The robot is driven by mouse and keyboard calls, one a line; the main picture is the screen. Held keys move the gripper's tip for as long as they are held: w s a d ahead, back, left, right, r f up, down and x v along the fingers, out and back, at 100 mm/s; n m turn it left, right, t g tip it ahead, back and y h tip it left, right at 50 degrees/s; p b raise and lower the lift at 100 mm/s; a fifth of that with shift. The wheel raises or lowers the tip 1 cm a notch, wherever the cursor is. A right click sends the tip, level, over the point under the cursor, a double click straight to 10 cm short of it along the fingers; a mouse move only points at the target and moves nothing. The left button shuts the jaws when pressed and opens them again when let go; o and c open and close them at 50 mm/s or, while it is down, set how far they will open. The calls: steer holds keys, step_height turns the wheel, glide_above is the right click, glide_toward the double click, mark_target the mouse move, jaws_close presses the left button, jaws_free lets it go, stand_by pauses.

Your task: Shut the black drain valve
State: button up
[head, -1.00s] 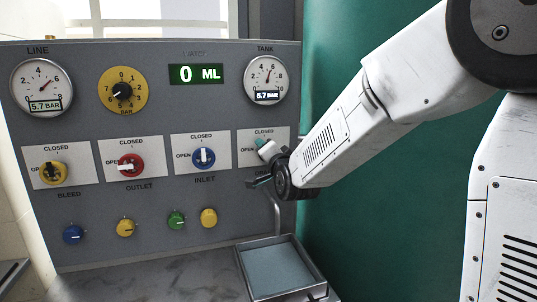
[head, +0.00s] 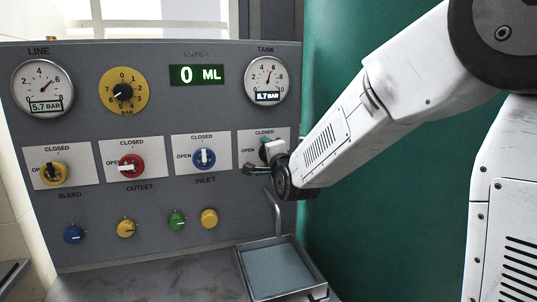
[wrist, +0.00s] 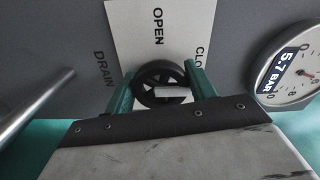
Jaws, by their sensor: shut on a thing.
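The black drain valve (wrist: 153,72) is a round black knob with a white bar, on a white plate marked OPEN and CLOSED, with DRAIN beside it. In the wrist view the white bar lies level, with its visible end toward the CLOSED side. My gripper (wrist: 160,82) has one green finger on each side of the knob and is shut on it. In the head view my gripper (head: 262,158) is at the rightmost plate (head: 248,142) and hides most of the knob.
Yellow (head: 53,173), red (head: 131,166) and blue (head: 202,159) valves sit to the left on the panel. A tank gauge (head: 267,80) is above the drain plate. A thin pipe (head: 276,215) and a shallow tray (head: 280,268) are below my gripper.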

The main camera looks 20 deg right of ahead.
steer(key=o, duration=1)
steer(key=s, duration=0.8)
steer(key=s+d+f+n+g, duration=0.1)
steer(key=s+n+g, duration=0.4)
steer(key=s, duration=0.6)
steer(key=s+d+f+n+g, duration=0.1)
steer(key=s+f+n+g, duration=0.3)
steer(key=s, duration=0.8)
steer(key=s+d+f+n+g, duration=0.1)
steer(key=s+f+n+g, duration=0.2)
steer(key=s+n+g, duration=0.4)
steer(key=shift+s+d+f+g, duration=0.15)
steer(key=shift+s+d, duration=0.05)
steer(key=shift+s, duration=1.1)
steer(key=shift+s+d+f+g, duration=0.1)
steer(key=shift+s+d+g, duration=0.05)
steer(key=shift+s, duration=1.15)
